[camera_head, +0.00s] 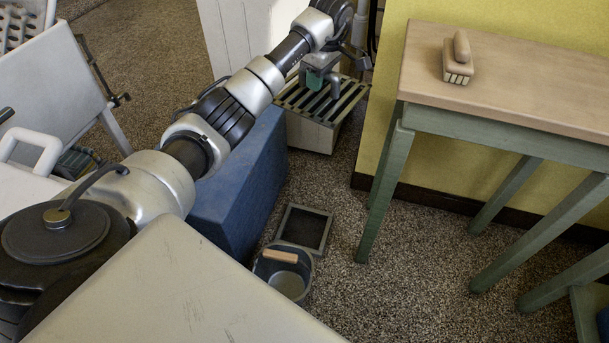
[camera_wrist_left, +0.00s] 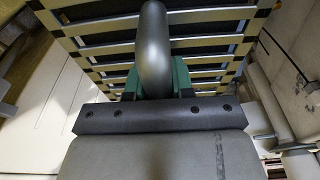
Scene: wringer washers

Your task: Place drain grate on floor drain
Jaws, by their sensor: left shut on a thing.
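The drain grate (camera_head: 347,97) is a dark slatted panel at the top of a small pale box (camera_head: 310,135) near the yellow wall. Its slats (camera_wrist_left: 205,44) fill the upper middle of the left wrist view. My left gripper (camera_head: 318,80) is over the grate and shut on its raised grey handle (camera_wrist_left: 154,45), with green fingertips on both sides. I cannot tell whether the grate rests on the box or is slightly lifted. The floor drain (camera_head: 304,229) is a dark square recess with a grey rim, nearer to me on the speckled floor. My right gripper is out of view.
A grey bucket (camera_head: 289,283) with a wooden grip stands against the drain's near side. A blue block (camera_head: 245,175) stands left of the drain. A green-legged table (camera_head: 520,75) with a brush (camera_head: 459,62) stands at right. Speckled floor is clear right of the drain.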

